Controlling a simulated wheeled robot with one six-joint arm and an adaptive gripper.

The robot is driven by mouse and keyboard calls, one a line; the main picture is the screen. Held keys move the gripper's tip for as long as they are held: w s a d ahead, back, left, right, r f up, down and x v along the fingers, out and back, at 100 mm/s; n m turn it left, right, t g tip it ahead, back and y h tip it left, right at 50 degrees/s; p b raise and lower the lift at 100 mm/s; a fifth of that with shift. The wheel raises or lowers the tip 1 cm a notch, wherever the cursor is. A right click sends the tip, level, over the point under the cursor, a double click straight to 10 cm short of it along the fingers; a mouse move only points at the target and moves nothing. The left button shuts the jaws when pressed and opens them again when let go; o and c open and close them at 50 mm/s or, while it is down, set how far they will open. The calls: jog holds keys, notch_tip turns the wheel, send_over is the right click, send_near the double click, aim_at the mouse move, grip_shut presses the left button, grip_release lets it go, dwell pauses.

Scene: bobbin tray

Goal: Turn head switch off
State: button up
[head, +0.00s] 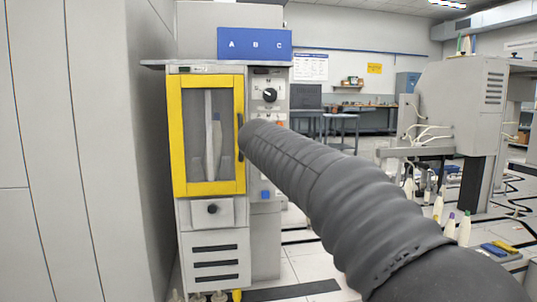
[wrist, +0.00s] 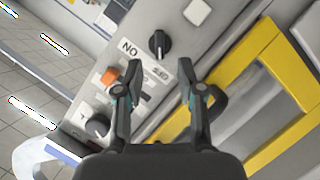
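In the wrist view a black rotary switch (wrist: 157,43) with a pale line on its top sits on the grey control panel (wrist: 75,130), beside a white label (wrist: 129,48) with large letters. No lettering names it as the head switch. My gripper (wrist: 158,80) is open and empty. Its two fingers point at the panel, with the switch just past their tips and between them in the picture. I cannot tell the remaining gap. In the head view my arm hides the gripper and this part of the panel. A black dial (head: 270,95) shows higher on the panel.
An orange button (wrist: 109,77) and a grey-black dial (wrist: 98,125) lie left of the fingers; a white button (wrist: 197,12) is above right. The yellow-framed door (head: 240,90), with a dark handle, stands close beside the panel. A tall grey cabinet (head: 95,130) is at left.

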jog(key=v, duration=0.5)
jog(key=shift+s, duration=0.4)
jog(key=s+d+f+m+g+p, duration=0.1)
jog(key=s+d+f+g, duration=0.3)
jog(key=f, duration=0.5)
jog(key=s+d+f+m+g+p, duration=0.1)
jog(key=s+d+f+g, duration=0.15)
jog(key=s+f, duration=0.5)
jog(key=s+d+f+m+p, duration=0.2)
jog(key=s+d, duration=0.3)
jog(key=s, duration=0.3)
jog(key=s+d+f+m+g+p, duration=0.1)
jog(key=s+d+m+p, duration=0.1)
jog(key=s+d, duration=0.4)
jog(key=s+d+f+m+g+p, duration=0.1)
jog(key=s+d, duration=0.4)
jog(key=s, duration=0.7)
jog(key=shift+s+d+f+m+p, duration=0.2)
jog(key=shift+d+f+m+p, duration=0.1)
jog(key=shift+f+m+p, duration=0.6)
